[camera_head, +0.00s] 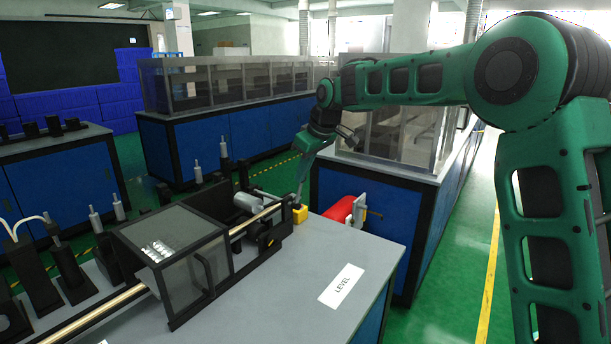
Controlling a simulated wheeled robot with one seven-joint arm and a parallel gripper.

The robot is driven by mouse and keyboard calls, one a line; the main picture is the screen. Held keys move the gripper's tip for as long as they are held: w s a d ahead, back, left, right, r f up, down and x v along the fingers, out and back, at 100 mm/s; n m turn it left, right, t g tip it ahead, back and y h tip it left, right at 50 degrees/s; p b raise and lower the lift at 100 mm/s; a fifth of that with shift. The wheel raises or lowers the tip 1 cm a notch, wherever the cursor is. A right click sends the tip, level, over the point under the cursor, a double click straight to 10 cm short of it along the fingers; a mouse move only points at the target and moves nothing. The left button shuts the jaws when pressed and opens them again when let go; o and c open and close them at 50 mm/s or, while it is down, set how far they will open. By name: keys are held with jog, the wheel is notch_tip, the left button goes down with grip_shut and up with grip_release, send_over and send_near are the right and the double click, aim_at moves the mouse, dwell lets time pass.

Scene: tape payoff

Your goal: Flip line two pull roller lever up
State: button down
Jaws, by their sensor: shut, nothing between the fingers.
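My green arm reaches in from the right, and my gripper (298,203) points down at the far end of the machine on the grey bench. Its narrow tip is shut and empty, just above or touching a small yellow block (300,214); I cannot tell which. The block sits at the end of the black roller mount (268,240), beside a grey cylinder (248,201). No part is clearly recognisable as the pull roller lever; the yellow block may belong to it. The tape-like strip (110,307) runs through the machine toward the block.
A black-framed clear guard box (180,255) stands on the bench left of my gripper. A white label (341,286) marks bare bench top. Blue cabinets (228,132) stand behind.

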jog(key=shift+w+d+r, duration=0.15)
jog(key=shift+w+d, duration=0.1)
jog(key=s+r, duration=0.6)
jog(key=r, duration=0.4)
jog(key=shift+s+d, duration=0.4)
jog(key=s+d+f+m+g+h, duration=0.15)
jog(key=s+d+f+m, duration=0.25)
jog(key=s+d, duration=0.65)
jog(key=s+d+f+m+h, duration=0.2)
jog(key=s+d+f+m, duration=0.35)
jog(key=d, duration=0.85)
jog(key=s+d+f+m+g, duration=0.1)
jog(key=s+d+f+m, duration=0.1)
jog(key=s, duration=0.7)
jog(key=s+d+f+m+g, duration=0.1)
jog(key=s+d+f, duration=0.3)
jog(key=s, duration=0.6)
jog(key=s+d+f+m+g, duration=0.1)
jog(key=s+d+f+m, duration=0.2)
jog(key=s+f, duration=0.3)
jog(key=s, duration=0.4)
jog(key=shift+s, duration=0.15)
